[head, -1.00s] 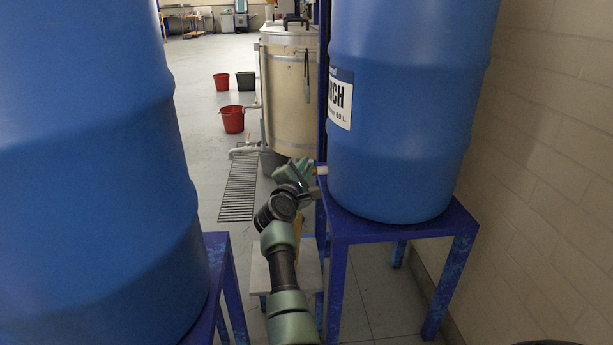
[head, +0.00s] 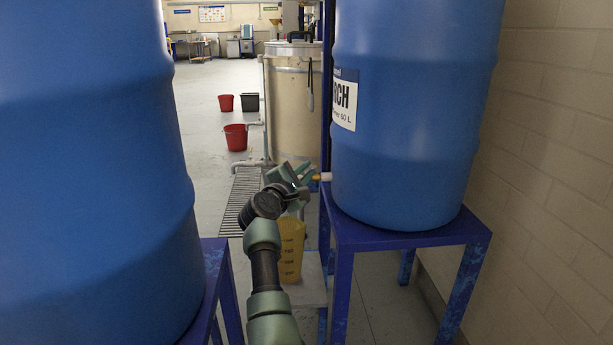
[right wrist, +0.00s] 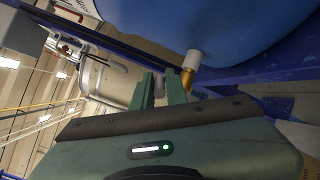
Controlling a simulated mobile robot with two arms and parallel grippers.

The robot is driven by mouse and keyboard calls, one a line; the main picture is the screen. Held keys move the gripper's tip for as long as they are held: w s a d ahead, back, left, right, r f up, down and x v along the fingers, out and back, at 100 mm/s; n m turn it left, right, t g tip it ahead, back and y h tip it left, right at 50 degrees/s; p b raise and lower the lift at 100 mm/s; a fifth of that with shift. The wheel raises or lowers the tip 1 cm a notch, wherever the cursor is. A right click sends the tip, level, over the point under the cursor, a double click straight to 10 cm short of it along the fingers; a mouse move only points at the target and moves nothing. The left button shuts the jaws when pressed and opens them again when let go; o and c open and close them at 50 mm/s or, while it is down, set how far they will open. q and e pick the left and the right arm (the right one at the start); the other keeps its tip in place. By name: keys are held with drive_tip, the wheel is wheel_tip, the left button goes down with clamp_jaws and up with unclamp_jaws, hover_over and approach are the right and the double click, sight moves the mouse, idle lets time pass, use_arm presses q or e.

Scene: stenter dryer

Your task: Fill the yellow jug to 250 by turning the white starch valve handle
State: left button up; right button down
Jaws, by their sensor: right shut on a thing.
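The yellow jug (head: 291,246) stands upright on a low pale stand below the starch tap, with dark marks on its side. My arm covers part of it, and I cannot read its level. The starch tap, with a white pipe (head: 324,176) and brass body, sticks out left from the blue starch barrel (head: 405,120). My right gripper (head: 305,174) is at the tap, shut on what appears to be its handle, which the fingers hide. In the right wrist view the fingers (right wrist: 160,86) are beside the brass valve body (right wrist: 187,78) and white pipe (right wrist: 193,59). My left gripper is out of view.
A blue metal stand (head: 400,239) carries the starch barrel beside a brick wall. Another large blue barrel (head: 90,180) fills the left. A cream tank (head: 296,110), red buckets (head: 236,137) and a floor grate (head: 236,200) lie beyond. The passage between the barrels is narrow.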

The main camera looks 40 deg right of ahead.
drive_tip(key=shift+w+r, duration=0.1)
drive_tip(key=shift+r, duration=0.2)
drive_tip(key=c, duration=1.4)
unclamp_jaws()
drive_tip(key=shift+c, duration=0.2)
drive_tip(key=shift+f, duration=0.15)
drive_tip(key=shift+f, duration=0.1)
